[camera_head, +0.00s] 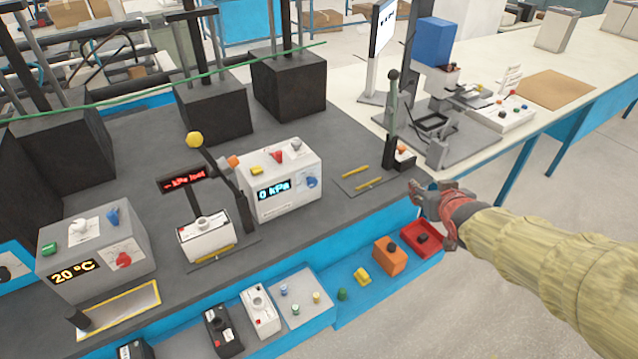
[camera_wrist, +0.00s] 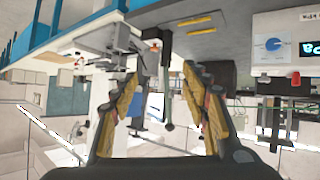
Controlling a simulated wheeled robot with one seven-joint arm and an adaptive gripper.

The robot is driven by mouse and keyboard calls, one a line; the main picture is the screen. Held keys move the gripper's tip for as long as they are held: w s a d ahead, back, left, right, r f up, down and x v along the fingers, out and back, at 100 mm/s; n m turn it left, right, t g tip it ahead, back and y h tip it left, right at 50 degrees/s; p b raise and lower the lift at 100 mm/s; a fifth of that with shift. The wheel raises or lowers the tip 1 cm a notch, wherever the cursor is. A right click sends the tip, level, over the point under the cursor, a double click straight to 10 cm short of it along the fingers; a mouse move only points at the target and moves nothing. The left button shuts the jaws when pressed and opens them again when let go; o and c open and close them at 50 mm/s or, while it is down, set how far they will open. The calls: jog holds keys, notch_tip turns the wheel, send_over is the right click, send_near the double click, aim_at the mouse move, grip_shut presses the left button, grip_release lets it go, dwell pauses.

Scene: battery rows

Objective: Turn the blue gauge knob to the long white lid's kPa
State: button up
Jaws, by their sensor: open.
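The blue gauge knob (camera_head: 312,182) is on the right of the front of a white gauge box (camera_head: 285,205). The box's display (camera_head: 273,190) reads 0 kPa. In the wrist view the knob (camera_wrist: 272,44) shows at the upper right, seen upside down. A long box with a white lid (camera_head: 260,310) lies in the front blue tray; another white-topped box (camera_head: 206,238) sits under the black stand. I cannot tell which is the long white lid. My gripper (camera_head: 424,192) is open and empty, right of the gauge box and apart from it.
A red display (camera_head: 183,180) shows kPa text, partly unreadable. A grey box (camera_head: 97,262) reads 20 °C. An orange block (camera_head: 389,256) and a red tray (camera_head: 430,238) lie below my gripper. A dark upright lever (camera_head: 391,120) stands behind it. Yellow bars (camera_head: 355,172) lie right of the gauge box.

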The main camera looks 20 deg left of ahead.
jog(key=w+a+f+n+t+y, duration=0.1)
jog(key=w+a+f+y, duration=0.15)
jog(key=a, duration=0.25)
jog(key=w+a+f+n+y, duration=0.1)
jog(key=w+a+f, duration=0.2)
jog(key=a, duration=0.2)
jog(key=n+g+y+p, duration=0.15)
jog(key=n+y, duration=0.25)
jog(key=y, duration=0.4)
send_near(313, 184)
jog(key=a, duration=0.1)
jog(key=shift+t, duration=0.25)
jog(key=x, duration=0.4)
jog(key=b+x, duration=0.1)
jog(key=x, duration=0.3)
jog(key=shift+w+f, duration=0.2)
jog(key=shift+w, duration=0.15)
jog(key=c, duration=1.1)
jog(key=shift+c, duration=0.3)
